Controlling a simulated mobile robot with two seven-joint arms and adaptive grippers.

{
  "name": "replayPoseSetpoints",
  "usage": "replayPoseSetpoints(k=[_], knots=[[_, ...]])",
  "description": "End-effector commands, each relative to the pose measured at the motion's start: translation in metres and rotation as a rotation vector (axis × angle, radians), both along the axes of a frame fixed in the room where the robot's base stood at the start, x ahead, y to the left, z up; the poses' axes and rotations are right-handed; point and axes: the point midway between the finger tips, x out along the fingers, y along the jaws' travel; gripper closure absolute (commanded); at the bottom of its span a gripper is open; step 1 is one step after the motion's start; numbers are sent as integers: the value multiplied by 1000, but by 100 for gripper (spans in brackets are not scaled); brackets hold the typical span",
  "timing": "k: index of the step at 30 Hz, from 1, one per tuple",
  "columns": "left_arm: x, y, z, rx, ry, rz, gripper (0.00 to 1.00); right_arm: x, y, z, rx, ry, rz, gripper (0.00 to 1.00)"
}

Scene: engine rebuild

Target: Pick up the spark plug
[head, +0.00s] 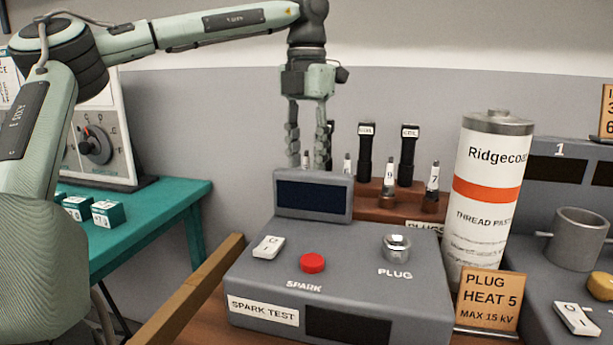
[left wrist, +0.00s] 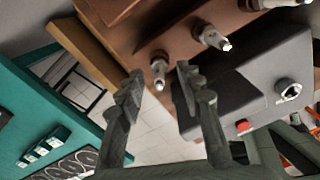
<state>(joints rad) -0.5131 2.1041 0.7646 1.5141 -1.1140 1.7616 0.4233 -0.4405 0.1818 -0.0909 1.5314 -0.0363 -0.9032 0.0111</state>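Several spark plugs stand in the brown rack (head: 360,203) behind the tester. One spark plug (head: 308,160) shows between the fingers of my left gripper (head: 307,158); a second plug (head: 347,164) is just right of it. Plugs marked 9 (head: 389,178) and 7 (head: 432,184) stand farther right. In the left wrist view the nearest plug (left wrist: 158,73) lies between the spread fingertips (left wrist: 160,77), with a gap on both sides. Another plug (left wrist: 211,38) is beside it. My left gripper is open, pointing down. The nearest plug's number is not readable. My right gripper is not in view.
The grey spark tester (head: 345,260) with a plug socket (head: 397,248) stands in front of the rack. Black coils (head: 366,150) rise behind the plugs. A teal table (head: 150,225) is left.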

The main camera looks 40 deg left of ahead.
Motion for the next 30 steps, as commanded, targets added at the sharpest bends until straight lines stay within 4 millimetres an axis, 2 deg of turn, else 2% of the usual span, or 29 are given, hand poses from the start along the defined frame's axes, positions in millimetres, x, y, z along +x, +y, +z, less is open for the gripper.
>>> replayPoseSetpoints(k=[3,12,24,30], knots=[[0,0,0,0,0,0,65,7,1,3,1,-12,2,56],[0,0,0,0,0,0,100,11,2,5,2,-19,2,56],[0,0,2,1,-1,0,100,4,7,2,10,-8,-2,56],[0,0,17,2,-3,1,100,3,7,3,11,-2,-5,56]])
